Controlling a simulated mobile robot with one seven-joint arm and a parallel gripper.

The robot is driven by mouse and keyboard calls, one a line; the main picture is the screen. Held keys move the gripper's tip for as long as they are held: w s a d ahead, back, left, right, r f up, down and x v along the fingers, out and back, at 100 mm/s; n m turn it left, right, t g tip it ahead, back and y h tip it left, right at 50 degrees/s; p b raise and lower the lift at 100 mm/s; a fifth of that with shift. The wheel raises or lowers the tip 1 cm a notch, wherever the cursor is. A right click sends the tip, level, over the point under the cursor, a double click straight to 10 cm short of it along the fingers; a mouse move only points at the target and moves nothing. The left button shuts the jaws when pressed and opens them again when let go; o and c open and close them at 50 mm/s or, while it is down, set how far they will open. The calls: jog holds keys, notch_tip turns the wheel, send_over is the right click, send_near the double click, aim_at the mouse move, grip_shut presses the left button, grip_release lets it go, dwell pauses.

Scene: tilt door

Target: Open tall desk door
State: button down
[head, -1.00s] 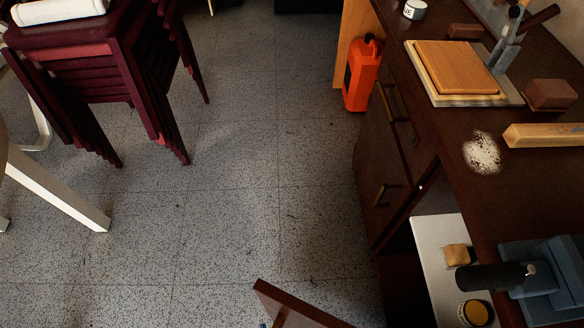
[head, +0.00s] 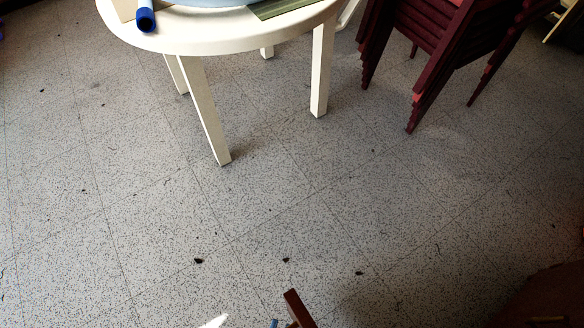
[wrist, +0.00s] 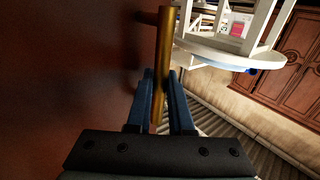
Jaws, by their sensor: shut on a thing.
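The desk door is a dark red-brown panel (wrist: 65,80) filling the left of the wrist view. Its top edge (head: 298,309) shows at the bottom of the head view, standing out over open floor. A long brass bar handle (wrist: 165,45) is fixed to the door. My gripper (wrist: 159,82) has its two blue fingers on either side of this handle and is shut on it. In the head view only a small blue bit beside the door edge shows, perhaps a fingertip. The door's hinge side is hidden.
A round white table (head: 215,38) stands at the top of the head view. A stack of dark red chairs (head: 430,50) stands at the upper right. A dark brown surface (head: 550,295), probably the desk, fills the lower right corner. The speckled floor (head: 120,190) between is clear.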

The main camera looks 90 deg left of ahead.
jog(key=shift+f, duration=0.1)
jog(key=c, duration=0.8)
grip_release()
jog(key=shift+d, duration=0.1)
jog(key=b+v, duration=0.2)
jog(key=v, duration=1)
jog(key=shift+d, duration=0.4)
jog(key=shift+s, duration=0.2)
